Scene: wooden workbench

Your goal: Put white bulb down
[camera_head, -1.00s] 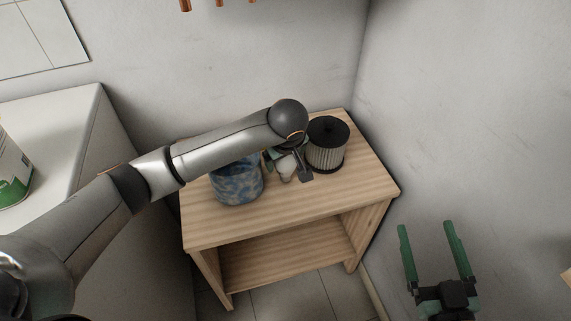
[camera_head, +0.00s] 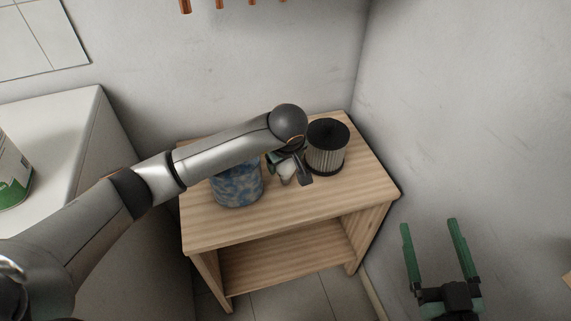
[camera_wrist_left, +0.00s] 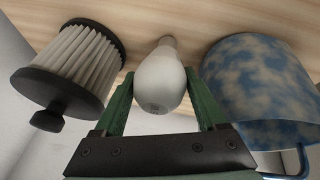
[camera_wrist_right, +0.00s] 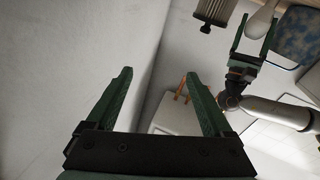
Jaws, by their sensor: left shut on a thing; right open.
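The white bulb (camera_wrist_left: 160,80) is between the green fingers of my left gripper (camera_wrist_left: 160,100) in the left wrist view. The gripper is shut on it, with the bulb's narrow end toward the wooden tabletop. I cannot tell whether the bulb touches the wood. In the head view the bulb (camera_head: 286,170) is partly hidden by my left gripper (camera_head: 284,165), between the mug and the filter. My right gripper (camera_head: 436,252) is open and empty at the lower right, away from the bench. Its two spread fingers also show in the right wrist view (camera_wrist_right: 160,100).
The blue mottled mug (camera_head: 238,187) stands left of the bulb, and the black-capped pleated filter (camera_head: 327,152) stands right of it. The wooden bench (camera_head: 300,205) has clear room along its front. Walls rise behind and to the right. A green-labelled can (camera_head: 12,178) stands far left.

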